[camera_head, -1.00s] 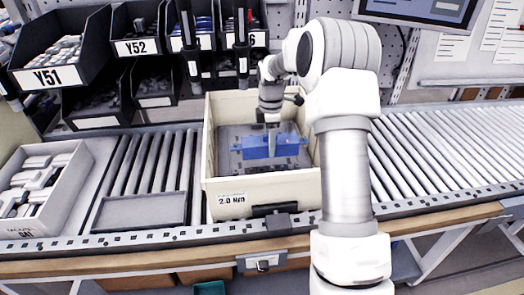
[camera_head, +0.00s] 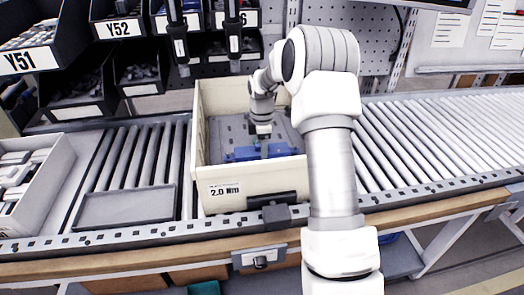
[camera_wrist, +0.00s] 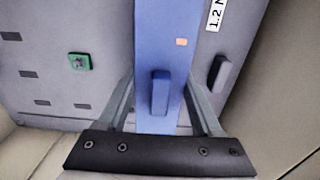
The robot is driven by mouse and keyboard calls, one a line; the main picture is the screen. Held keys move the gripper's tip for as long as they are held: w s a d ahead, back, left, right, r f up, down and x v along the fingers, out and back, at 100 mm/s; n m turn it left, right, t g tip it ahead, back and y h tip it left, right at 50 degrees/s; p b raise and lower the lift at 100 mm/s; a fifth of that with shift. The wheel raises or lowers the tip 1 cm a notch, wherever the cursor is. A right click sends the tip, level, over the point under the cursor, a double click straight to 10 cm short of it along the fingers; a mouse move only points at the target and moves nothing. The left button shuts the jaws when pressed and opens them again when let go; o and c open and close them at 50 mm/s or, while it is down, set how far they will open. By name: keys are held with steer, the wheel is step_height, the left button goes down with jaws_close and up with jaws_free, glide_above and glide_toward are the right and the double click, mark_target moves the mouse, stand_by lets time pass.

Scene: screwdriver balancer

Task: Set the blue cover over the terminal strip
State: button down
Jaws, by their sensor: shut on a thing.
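The blue cover (camera_head: 245,154) is a long bar lying crosswise inside the cream bin, near its front wall. In the wrist view the cover (camera_wrist: 165,45) runs up and down the picture, with a raised blue grip and a small orange mark on it. My gripper (camera_head: 264,152) reaches down into the bin and is shut on the cover. In the wrist view its fingers (camera_wrist: 163,108) stand on either side of the cover. I cannot make out the terminal strip; the cover and the bin's front wall may hide it. I cannot tell whether the cover touches anything below.
The cream bin (camera_head: 250,186) stands on the roller conveyor, its walls close around my gripper. A grey panel (camera_wrist: 40,75) beneath the cover bears a green piece (camera_wrist: 80,61) and a grey block (camera_wrist: 221,73). A grey tray (camera_head: 125,208) lies left; rollers at right are clear.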

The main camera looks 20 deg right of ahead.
steer(key=shift+w+f, duration=0.1)
steer(key=shift+f, duration=0.3)
stand_by(1.3)
jaws_free()
step_height(320, 180, up, 17)
steer(key=p, duration=0.3)
steer(key=shift+r, duration=0.15)
steer(key=shift+r, duration=0.1)
